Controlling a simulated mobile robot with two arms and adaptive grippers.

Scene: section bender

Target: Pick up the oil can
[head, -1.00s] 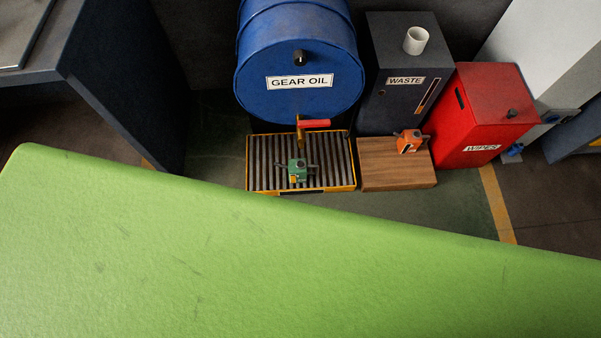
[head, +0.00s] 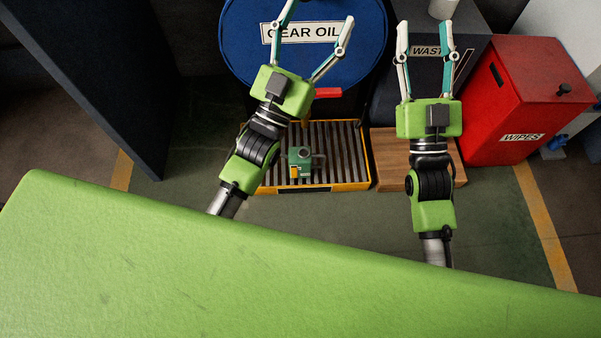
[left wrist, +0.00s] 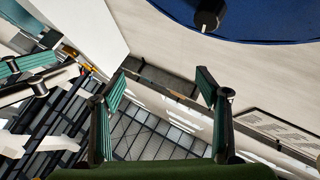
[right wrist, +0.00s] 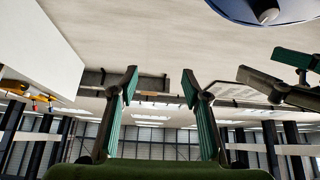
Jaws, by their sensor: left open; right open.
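A small green can (head: 300,162) stands on the slatted drip tray (head: 366,155) in the head view, below the drum. The orange can seen earlier on the wooden block (head: 388,160) is now hidden behind my right arm. My left gripper (head: 318,12) is open and raised in front of the drum, beyond and above the green can; one fingertip is cut off by the top edge. My right gripper (head: 425,25) is open and raised in front of the waste bin. Both wrist views show empty spread fingers, at left (left wrist: 160,80) and right (right wrist: 160,80), with no can in sight.
The blue gear oil drum (head: 300,65) with a red tap handle (head: 328,92) stands behind the tray. The dark waste bin (head: 470,50) and red wipes bin (head: 520,100) stand to the right. A dark panel (head: 105,85) is at the left. Floor left of the tray is clear.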

